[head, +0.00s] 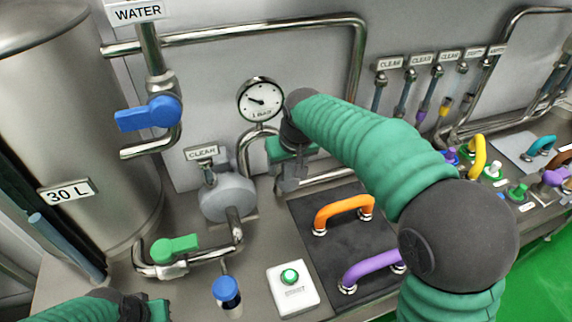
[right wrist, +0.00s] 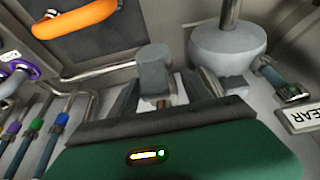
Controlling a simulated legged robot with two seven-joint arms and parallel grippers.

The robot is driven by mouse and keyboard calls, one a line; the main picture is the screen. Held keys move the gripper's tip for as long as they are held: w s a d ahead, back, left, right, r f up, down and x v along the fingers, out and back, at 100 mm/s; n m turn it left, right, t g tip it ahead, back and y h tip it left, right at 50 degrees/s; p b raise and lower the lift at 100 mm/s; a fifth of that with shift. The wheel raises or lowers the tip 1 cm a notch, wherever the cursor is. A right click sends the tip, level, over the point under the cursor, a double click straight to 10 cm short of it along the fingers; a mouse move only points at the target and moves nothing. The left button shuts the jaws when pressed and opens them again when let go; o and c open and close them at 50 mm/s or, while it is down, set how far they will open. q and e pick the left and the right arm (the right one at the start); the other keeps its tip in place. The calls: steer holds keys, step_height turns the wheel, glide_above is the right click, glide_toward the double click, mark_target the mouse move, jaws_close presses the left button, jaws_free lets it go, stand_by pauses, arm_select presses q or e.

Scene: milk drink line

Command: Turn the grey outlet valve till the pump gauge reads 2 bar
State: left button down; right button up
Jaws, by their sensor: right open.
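The round white pump gauge (head: 260,100) hangs on the back wall in the head view. Its needle points left and slightly up; the lettering below looks like "1 BAR", and the scale marks are too small to read. My right gripper (head: 291,183) is open, pointing down below and right of the gauge. In the right wrist view the grey outlet valve (right wrist: 153,72) stands between its two fingers (right wrist: 168,92), with gaps at the sides. In the head view the gripper mostly hides the valve. My left gripper (head: 142,308) is partly cut off at the lower left; its jaws are unclear.
A grey pump (head: 226,198) stands left of the right gripper. A green-handled valve (head: 174,247), a blue-handled water valve (head: 150,114) and a blue-capped piece (head: 227,290) lie further left. Orange (head: 343,209) and purple (head: 371,267) handles and a green button box (head: 292,290) are in front.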

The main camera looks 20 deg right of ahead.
steer(key=shift+s+d, duration=0.1)
steer(key=shift+d, duration=0.35)
steer(key=shift+c, duration=0.2)
steer(key=shift+d, duration=0.1)
steer(key=shift+c, duration=2.4)
steer(key=shift+a, duration=0.35)
jaws_close()
steer(key=shift+d, duration=0.1)
steer(key=shift+r, duration=0.1)
